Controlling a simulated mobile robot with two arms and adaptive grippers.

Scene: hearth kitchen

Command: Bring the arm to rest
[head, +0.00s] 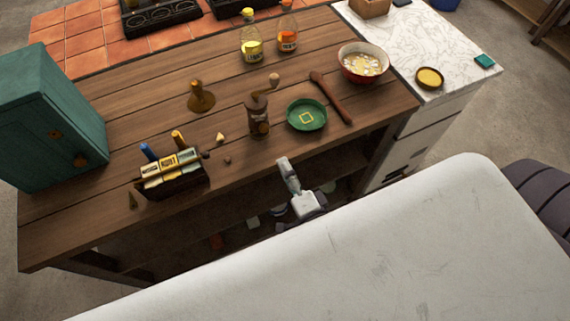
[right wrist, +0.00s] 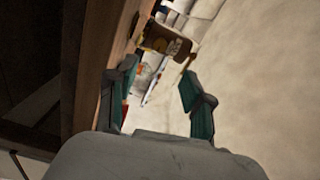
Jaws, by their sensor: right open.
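My right gripper (head: 302,205) is at the front edge of the wooden table (head: 330,150) in the head view, and looks to be beside or below that edge. The right wrist view shows its two dark fingers, with teal pads, spread apart; the gap between them (right wrist: 160,88) holds nothing. The table's edge runs close along the left finger in that view. Some blurred objects show beyond the fingertips, too unclear to name. My left gripper is in neither view.
On the table are a green plate (head: 307,115), a pepper mill (head: 258,115), a wooden spoon (head: 330,97), a red bowl (head: 363,65), two bottles, a box of packets (head: 172,176) and a teal cabinet (head: 50,120). A shelf with small objects lies underneath. A marble counter (head: 400,40) adjoins at right.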

